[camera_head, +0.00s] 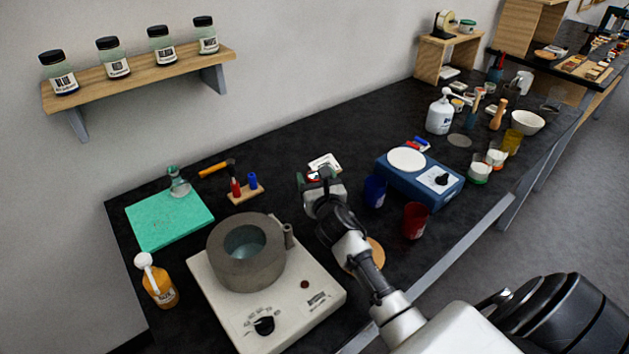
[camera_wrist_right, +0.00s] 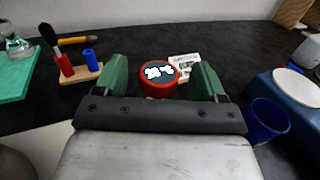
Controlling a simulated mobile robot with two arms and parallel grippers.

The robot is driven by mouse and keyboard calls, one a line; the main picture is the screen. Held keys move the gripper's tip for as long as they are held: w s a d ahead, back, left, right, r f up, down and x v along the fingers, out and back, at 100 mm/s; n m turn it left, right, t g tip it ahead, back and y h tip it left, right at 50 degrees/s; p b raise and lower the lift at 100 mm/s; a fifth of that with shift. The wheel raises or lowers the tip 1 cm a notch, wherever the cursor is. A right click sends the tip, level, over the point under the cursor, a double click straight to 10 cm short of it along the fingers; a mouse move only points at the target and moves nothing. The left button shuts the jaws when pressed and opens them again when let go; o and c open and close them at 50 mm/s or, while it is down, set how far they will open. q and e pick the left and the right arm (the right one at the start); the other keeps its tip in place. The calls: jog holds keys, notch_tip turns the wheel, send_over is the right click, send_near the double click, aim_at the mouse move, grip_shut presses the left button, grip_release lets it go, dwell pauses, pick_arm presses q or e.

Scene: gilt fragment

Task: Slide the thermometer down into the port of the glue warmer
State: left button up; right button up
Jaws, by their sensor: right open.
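The glue warmer (camera_head: 318,296) has a white base with a knob and a thick grey pot (camera_head: 222,266). A small upright grey tube (camera_head: 288,236) on the pot's right side looks like the port. My right gripper (camera_head: 320,178) is to the right of and behind the pot, over the table. In the wrist view its green fingers (camera_wrist_right: 160,78) are apart. Between them shows a red round head with a dark face and white marks, apparently the thermometer (camera_wrist_right: 158,72); I see no stem. My left gripper is not in view.
A small wooden stand (camera_head: 247,193) with red and blue pieces is behind the pot. A green mat (camera_head: 165,225) and an orange bottle (camera_head: 160,284) are on the left. A blue cup (camera_head: 375,191), red cup (camera_head: 415,220) and blue device (camera_head: 418,181) stand right of the gripper.

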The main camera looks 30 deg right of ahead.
aim_at(312, 172)
jog(key=shift+x, duration=1.2)
jog(key=shift+w, duration=0.3)
jog(key=shift+s+d, duration=0.1)
jog(key=shift+c, duration=1.6)
jog(key=c, duration=0.7)
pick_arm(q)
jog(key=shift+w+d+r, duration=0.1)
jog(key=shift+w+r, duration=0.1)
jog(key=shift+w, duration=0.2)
pick_arm(e)
jog(key=shift+r, duration=0.1)
